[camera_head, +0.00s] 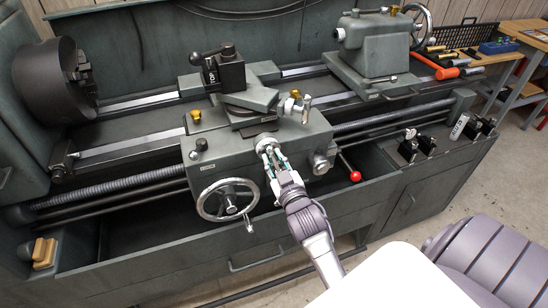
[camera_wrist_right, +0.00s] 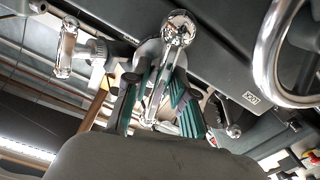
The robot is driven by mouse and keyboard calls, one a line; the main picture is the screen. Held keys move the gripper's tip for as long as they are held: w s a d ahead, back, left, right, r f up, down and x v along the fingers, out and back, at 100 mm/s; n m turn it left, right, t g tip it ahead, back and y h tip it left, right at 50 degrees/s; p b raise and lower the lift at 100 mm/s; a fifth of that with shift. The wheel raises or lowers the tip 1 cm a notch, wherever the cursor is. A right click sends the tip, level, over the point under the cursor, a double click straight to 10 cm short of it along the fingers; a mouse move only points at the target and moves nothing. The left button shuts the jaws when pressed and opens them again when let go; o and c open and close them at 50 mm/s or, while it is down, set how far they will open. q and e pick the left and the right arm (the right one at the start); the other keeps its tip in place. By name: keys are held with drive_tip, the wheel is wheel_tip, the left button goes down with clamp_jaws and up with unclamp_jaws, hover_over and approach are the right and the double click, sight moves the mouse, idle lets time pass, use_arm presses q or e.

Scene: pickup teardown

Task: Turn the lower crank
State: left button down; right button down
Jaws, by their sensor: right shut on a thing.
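The lower crank is a chrome handle on the front of the lathe carriage (camera_head: 232,150). In the right wrist view the crank (camera_wrist_right: 179,27) shows a round shiny hub, and its bar runs down between my fingers. My right gripper (camera_head: 269,153) is shut on this crank, with its green-padded fingers on either side of the bar in the right wrist view (camera_wrist_right: 158,88). In the head view the gripper and wrist hide most of the crank. My left gripper is not in view.
A chrome handwheel (camera_head: 228,200) stands close left of my right gripper. A red-knobbed lever (camera_head: 354,176) is on its right. The tool post (camera_head: 226,70) and a small upper crank (camera_head: 299,106) sit above. The tailstock (camera_head: 376,45) is at the back right.

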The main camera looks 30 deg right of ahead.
drive_tip(key=shift+m, duration=0.3)
drive_tip(key=c, duration=1.2)
unclamp_jaws()
drive_tip(key=v, duration=1.2)
drive_tip(key=shift+f, duration=0.15)
